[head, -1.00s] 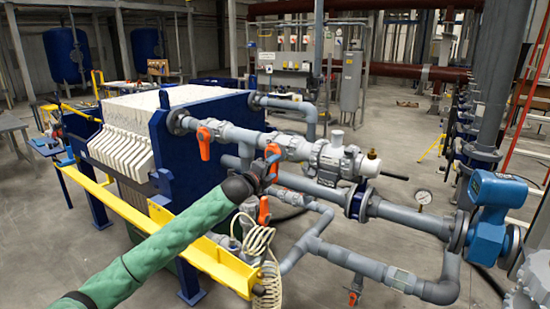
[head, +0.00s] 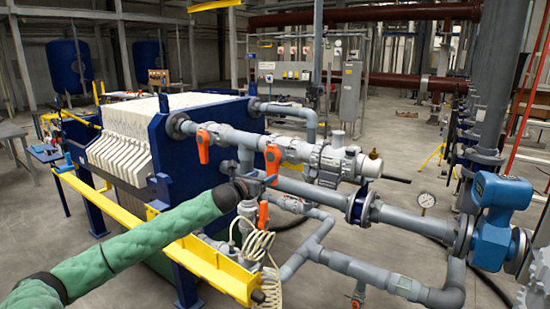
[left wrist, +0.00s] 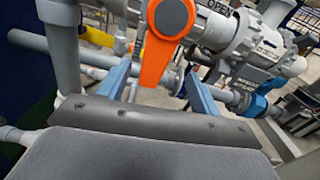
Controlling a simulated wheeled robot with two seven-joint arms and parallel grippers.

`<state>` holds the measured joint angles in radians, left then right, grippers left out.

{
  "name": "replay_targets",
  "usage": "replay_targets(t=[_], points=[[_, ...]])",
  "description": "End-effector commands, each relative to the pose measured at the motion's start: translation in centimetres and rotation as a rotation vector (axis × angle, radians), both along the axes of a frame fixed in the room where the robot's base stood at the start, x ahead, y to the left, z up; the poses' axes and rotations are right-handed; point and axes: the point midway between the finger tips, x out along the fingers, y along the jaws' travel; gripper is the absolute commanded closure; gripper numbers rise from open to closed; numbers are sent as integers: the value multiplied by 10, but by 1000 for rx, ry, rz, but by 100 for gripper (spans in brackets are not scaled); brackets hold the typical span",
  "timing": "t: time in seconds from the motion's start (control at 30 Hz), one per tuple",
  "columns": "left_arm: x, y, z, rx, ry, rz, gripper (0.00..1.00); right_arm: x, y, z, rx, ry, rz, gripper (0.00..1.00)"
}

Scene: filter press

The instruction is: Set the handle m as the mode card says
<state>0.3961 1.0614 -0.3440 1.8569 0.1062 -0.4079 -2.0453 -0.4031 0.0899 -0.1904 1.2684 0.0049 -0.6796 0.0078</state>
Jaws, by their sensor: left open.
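Several orange valve handles sit on the grey pipes, and no letter m is legible on any. One handle (head: 203,147) hangs down at the upper pipe's left. Another handle (head: 272,158) hangs down on the same pipe, further right, and a third (head: 263,213) is lower. My left gripper (head: 268,180) is just below the second handle. In the left wrist view, an orange handle (left wrist: 168,42) hangs between the two open blue fingers (left wrist: 158,88); contact cannot be told. I cannot identify a mode card. My right gripper is out of view.
The blue filter press frame (head: 185,150) stands left of the pipes, with a yellow rail (head: 215,270) in front. A coiled pale hose (head: 258,245) hangs below my gripper.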

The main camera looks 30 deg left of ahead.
Motion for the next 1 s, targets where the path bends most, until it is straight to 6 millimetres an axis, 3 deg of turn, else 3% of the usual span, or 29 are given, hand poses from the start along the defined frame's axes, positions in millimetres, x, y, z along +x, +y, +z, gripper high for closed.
replay_targets(t=[0.2, 0.6, 1.0], points=[[1, 5, -1, 106, -9, -1, 36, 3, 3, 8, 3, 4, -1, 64], [26, 3, 0, 100, -9, 0, 36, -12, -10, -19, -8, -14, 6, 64], [69, 0, 0, 97, -9, 0, 36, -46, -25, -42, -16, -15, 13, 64]])
